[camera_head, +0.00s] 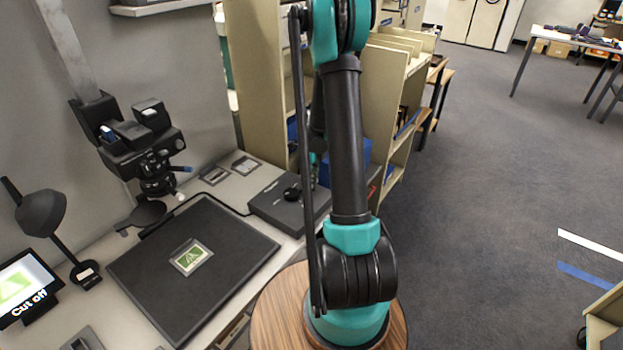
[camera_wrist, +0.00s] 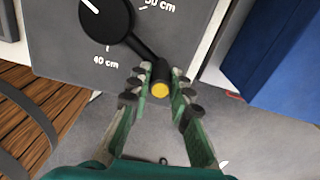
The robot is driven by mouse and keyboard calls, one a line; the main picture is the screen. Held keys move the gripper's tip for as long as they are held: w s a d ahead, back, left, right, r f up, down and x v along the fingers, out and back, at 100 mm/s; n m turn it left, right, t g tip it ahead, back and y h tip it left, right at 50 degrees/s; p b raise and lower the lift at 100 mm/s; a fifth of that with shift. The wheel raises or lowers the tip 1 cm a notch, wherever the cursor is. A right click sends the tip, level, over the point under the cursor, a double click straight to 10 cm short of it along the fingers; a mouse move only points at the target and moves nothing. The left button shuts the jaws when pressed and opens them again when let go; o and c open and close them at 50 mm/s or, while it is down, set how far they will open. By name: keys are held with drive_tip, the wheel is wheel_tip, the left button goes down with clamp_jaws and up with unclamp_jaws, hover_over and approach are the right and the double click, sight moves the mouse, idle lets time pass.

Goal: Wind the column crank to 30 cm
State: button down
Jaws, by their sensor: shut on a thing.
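The column crank shows in the wrist view as a black arm (camera_wrist: 143,50) running from a round hub (camera_wrist: 103,18) to a yellow-ended handle (camera_wrist: 160,90). My gripper (camera_wrist: 161,72) is shut on that handle, one finger on each side. The crank sits on a dark grey box (camera_wrist: 60,45), with a "40 cm" mark (camera_wrist: 106,61) below the hub and a partly cut-off "cm" mark (camera_wrist: 159,5) at upper right. A white line on the hub points to the upper left. In the head view the box (camera_head: 265,208) is on the bench, and my arm hides part of it.
A column (camera_head: 66,45) carries a camera head (camera_head: 140,145) above a black board (camera_head: 145,275) with a small green-and-white card (camera_head: 191,257). A lamp (camera_head: 42,212) and screen (camera_head: 25,288) stand at left. Shelving (camera_head: 385,90) rises behind my arm. A blue box (camera_wrist: 280,60) is close right of the crank.

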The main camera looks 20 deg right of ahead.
idle(0.3)
drive_tip(key=c, duration=1.4)
unclamp_jaws()
wheel_tip(320, 180, up, 12)
drive_tip(key=shift+s+a, duration=0.1)
drive_tip(key=s+a+n+t, duration=0.2)
drive_tip(key=s+a+n, duration=0.2)
drive_tip(key=s+n, duration=0.8)
drive_tip(key=s+a+n+t, duration=0.2)
drive_tip(key=s+a+n, duration=0.3)
drive_tip(key=s+n, duration=0.7)
drive_tip(key=n, duration=0.3)
drive_tip(key=shift+s+a+n, duration=0.2)
drive_tip(key=shift+n, duration=0.2)
